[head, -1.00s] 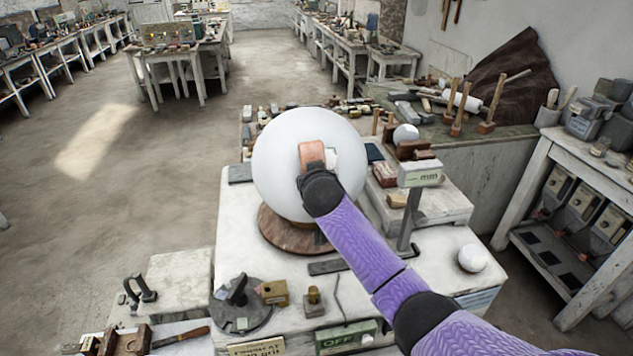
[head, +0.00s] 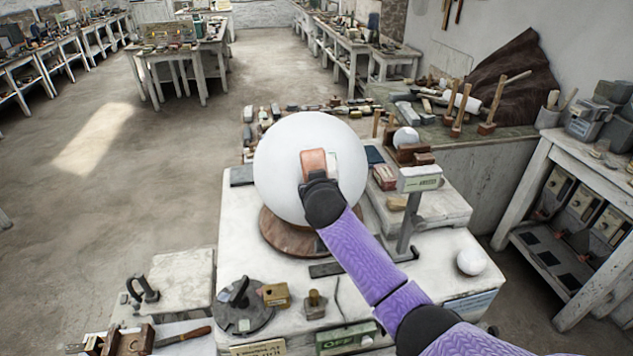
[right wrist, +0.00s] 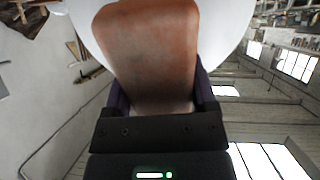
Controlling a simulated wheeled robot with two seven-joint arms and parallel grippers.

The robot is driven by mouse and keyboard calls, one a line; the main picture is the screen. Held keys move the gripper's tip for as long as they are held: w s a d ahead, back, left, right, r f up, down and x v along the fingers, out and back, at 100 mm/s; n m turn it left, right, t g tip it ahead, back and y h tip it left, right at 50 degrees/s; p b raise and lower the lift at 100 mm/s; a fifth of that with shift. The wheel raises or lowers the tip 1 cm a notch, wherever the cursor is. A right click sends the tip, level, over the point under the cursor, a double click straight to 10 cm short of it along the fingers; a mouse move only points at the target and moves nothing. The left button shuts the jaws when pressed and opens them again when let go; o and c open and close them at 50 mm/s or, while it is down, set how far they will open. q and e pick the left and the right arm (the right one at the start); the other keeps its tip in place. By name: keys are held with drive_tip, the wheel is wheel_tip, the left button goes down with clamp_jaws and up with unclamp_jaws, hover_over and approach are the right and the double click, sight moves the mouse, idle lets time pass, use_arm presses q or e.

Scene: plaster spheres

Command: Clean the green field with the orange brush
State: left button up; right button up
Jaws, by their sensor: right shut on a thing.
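A large white plaster sphere (head: 285,155) rests on a round brown wooden turntable (head: 285,236) on the white worktable. My right gripper (head: 318,185) is shut on an orange-brown block (head: 313,162), the brush as far as I can tell. It is held in front of the right half of the sphere's near face. In the right wrist view the block (right wrist: 150,50) stands between the dark fingers, with the white sphere (right wrist: 222,22) behind it. Whether it touches the sphere, I cannot tell. I see no green field on the visible surface. My left gripper is not in view.
A post with a small display (head: 420,180) stands close to the right of my arm. A small white ball (head: 472,260) lies at the table's right edge. A dark disc fixture (head: 243,308) and small blocks stand in front. Tools line the table's back.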

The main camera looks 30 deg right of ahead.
drive_tip(key=shift+w+d+f+b, duration=0.25)
drive_tip(key=shift+w+b, duration=0.25)
drive_tip(key=shift+b, duration=0.2)
idle(0.3)
drive_tip(key=shift+s+a+f, duration=0.1)
drive_tip(key=shift+s+f, duration=0.25)
drive_tip(key=shift+f, duration=0.2)
drive_tip(key=shift+s+f, duration=0.1)
drive_tip(key=shift+f, duration=0.35)
drive_tip(key=shift+r, duration=0.15)
drive_tip(key=shift+w+r+p, duration=0.2)
drive_tip(key=shift+r+p, duration=0.1)
drive_tip(key=shift+r, duration=0.2)
drive_tip(key=shift+w+r+p, duration=0.2)
drive_tip(key=shift+r+p, duration=0.05)
drive_tip(key=shift+r, duration=0.2)
drive_tip(key=shift+w+r+p, duration=0.3)
drive_tip(key=shift+w+r, duration=0.25)
drive_tip(key=shift+r, duration=0.35)
drive_tip(key=shift+s+f+b, duration=0.2)
drive_tip(key=shift+s+f, duration=0.1)
drive_tip(key=shift+f, duration=0.35)
drive_tip(key=shift+s+f+b, duration=0.15)
drive_tip(key=shift+s+f, duration=0.2)
drive_tip(key=shift+f, duration=0.35)
drive_tip(key=shift+s+f+b, duration=0.2)
drive_tip(key=shift+s+f, duration=0.1)
drive_tip(key=shift+f, duration=0.35)
drive_tip(key=shift+r, duration=0.1)
